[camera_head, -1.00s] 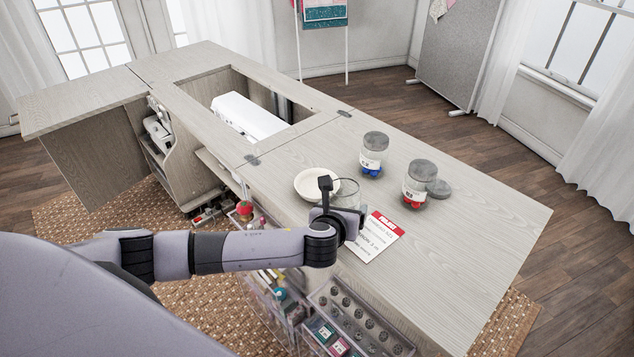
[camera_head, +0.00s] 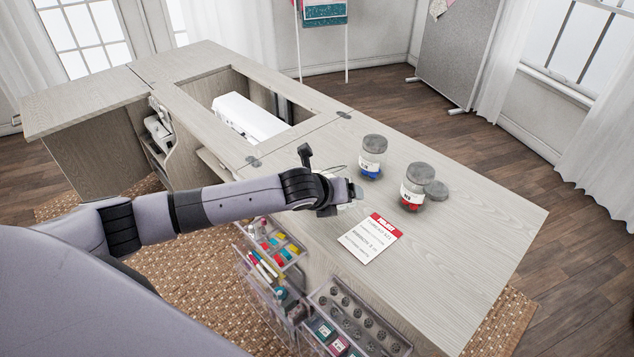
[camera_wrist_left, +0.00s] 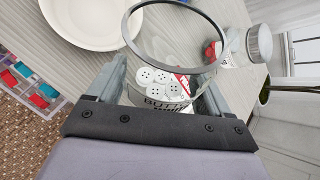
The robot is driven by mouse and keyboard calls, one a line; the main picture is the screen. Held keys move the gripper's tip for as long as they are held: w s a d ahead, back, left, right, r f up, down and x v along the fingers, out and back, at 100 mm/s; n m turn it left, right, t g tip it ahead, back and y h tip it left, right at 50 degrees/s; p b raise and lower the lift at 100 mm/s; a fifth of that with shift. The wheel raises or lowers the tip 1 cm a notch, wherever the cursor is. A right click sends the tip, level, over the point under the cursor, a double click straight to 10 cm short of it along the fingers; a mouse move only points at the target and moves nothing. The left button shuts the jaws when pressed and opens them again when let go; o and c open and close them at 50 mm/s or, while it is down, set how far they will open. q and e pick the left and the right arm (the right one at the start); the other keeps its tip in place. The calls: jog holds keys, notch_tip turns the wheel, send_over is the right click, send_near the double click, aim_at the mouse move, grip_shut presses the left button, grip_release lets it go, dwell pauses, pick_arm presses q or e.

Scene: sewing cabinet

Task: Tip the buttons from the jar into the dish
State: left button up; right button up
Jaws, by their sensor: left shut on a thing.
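My left gripper (camera_head: 350,190) is shut on a clear glass jar (camera_wrist_left: 168,104) with a dark rim and a label. Several white buttons (camera_wrist_left: 158,78) lie inside it, between the fingers in the left wrist view. The jar's open mouth faces up in that view; its exact tilt is unclear. The white dish (camera_wrist_left: 88,22) is on the cabinet top at the upper left of that view, and the part that shows is empty. In the head view my arm and gripper hide the dish and most of the jar. My right gripper is not in view.
A printed card (camera_head: 370,238) lies in front. Open drawers (camera_head: 345,320) stick out below. The right end is clear.

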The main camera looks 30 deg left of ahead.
pick_arm(q)
jog(key=shift+w+a+r+n+g+h+b, duration=0.15)
jog(key=shift+n+g+h+b, duration=0.25)
jog(key=shift+h+b, duration=0.2)
jog(key=shift+f+h+b, duration=0.25)
jog(key=shift+h+b, duration=0.05)
jog(key=shift+b, duration=0.1)
jog(key=shift+d+f+n+g+h+b, duration=0.2)
jog(key=shift+f+n+g+h+b, duration=0.1)
jog(key=shift+f+g+b, duration=0.3)
jog(key=shift+s+n+g+h+b, duration=0.2)
jog(key=shift+n+g+h+b, duration=0.45)
jog(key=shift+h+b, duration=0.7)
dwell(0.5)
jog(key=shift+w+a+r+b, duration=0.1)
jog(key=shift+r+b, duration=0.05)
jog(key=shift+b, duration=0.2)
jog(key=shift+w+a+r+n+g+h+b, duration=0.25)
jog(key=shift+a+r+b, duration=0.1)
jog(key=shift+b, duration=0.25)
jog(key=shift+w+a+r+b, duration=0.1)
jog(key=shift+a+r+b, duration=0.1)
jog(key=shift+b, duration=0.15)
jog(key=shift+f+n+h+b, duration=0.1)
jog(key=shift+n+h+b, duration=0.2)
jog(key=shift+h+b, duration=0.45)
jog(key=shift+w+a+g+b, duration=0.15)
jog(key=shift+g+b, duration=0.25)
jog(key=shift+b, duration=0.35)
